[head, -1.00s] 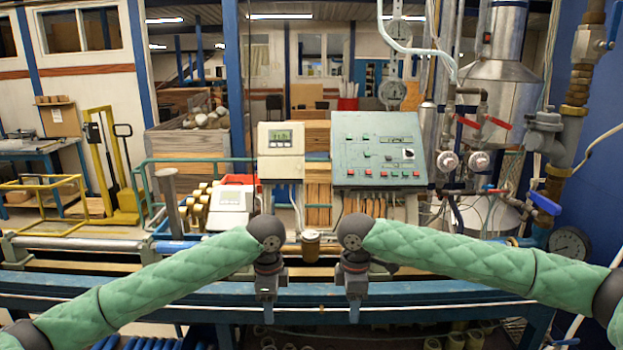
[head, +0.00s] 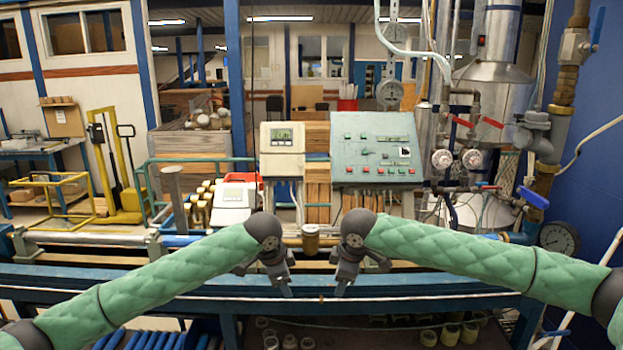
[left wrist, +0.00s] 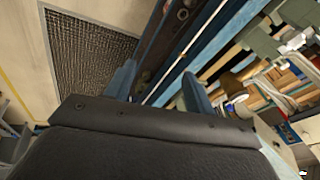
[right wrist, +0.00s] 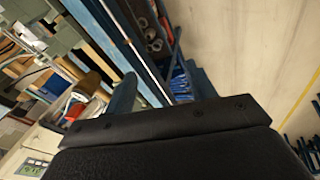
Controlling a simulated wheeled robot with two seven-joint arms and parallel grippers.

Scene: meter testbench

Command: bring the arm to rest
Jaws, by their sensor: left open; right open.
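My left gripper (head: 287,290) hangs over the front edge of the bench in the head view, its tip tilted down and inward. In the left wrist view its two blue fingers stand apart with nothing between them, so it is open and empty. My right gripper (head: 338,292) hangs a little to the right of it, tilted down and inward too. In the right wrist view its two fingers stand apart and empty. The grippers are close together but apart, and neither touches anything that I can see. Both green-sleeved arms reach in from the sides.
The blue bench beam (head: 440,282) runs across in front. Behind it stand a grey box with a display (head: 282,152), a green control panel (head: 377,149) and a brass fitting (head: 310,240). Pipes and a gauge (head: 559,238) are at the right. Several fittings lie on the shelf below.

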